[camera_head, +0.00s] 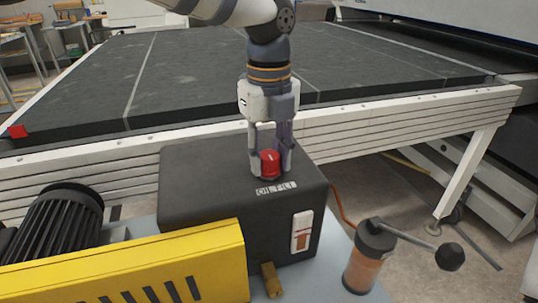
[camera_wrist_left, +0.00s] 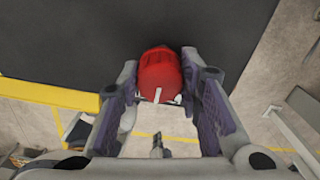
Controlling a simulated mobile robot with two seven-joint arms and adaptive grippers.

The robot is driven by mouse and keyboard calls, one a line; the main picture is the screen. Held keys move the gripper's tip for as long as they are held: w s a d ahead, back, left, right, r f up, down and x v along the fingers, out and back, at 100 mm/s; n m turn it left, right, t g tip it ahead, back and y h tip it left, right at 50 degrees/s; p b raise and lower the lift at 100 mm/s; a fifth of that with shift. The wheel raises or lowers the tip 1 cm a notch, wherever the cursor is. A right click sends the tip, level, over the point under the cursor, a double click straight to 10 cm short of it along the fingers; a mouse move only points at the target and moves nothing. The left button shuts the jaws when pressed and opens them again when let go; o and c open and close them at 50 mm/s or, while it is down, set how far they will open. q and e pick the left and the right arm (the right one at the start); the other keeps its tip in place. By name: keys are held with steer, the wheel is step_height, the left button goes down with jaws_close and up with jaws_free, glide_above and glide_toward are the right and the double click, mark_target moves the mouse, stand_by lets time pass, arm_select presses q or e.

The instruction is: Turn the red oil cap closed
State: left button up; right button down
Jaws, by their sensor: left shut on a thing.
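The red oil cap (camera_head: 269,163) sits on top of the dark gearbox housing (camera_head: 205,185), just behind the white "OIL FILL" label (camera_head: 276,188). My left gripper (camera_head: 271,160) points down over the cap, with its fingers on either side of it. It is shut on the cap. In the left wrist view the red cap (camera_wrist_left: 160,75) lies between the tips of the two fingers of my left gripper (camera_wrist_left: 160,85). A white mark shows on the cap in both views. My right gripper is not in view.
A yellow guard (camera_head: 130,270) and a black ribbed motor (camera_head: 58,225) stand at the front left. A lever with a black knob (camera_head: 449,257) and an orange-brown cylinder (camera_head: 364,265) stand at the front right. The conveyor bed (camera_head: 190,75) runs behind the housing.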

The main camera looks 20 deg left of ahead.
mark_target(269, 154)
arm_select(q)
steer(key=o, duration=1.1)
steer(key=shift+o, duration=0.2)
step_height(269, 154, up, 12)
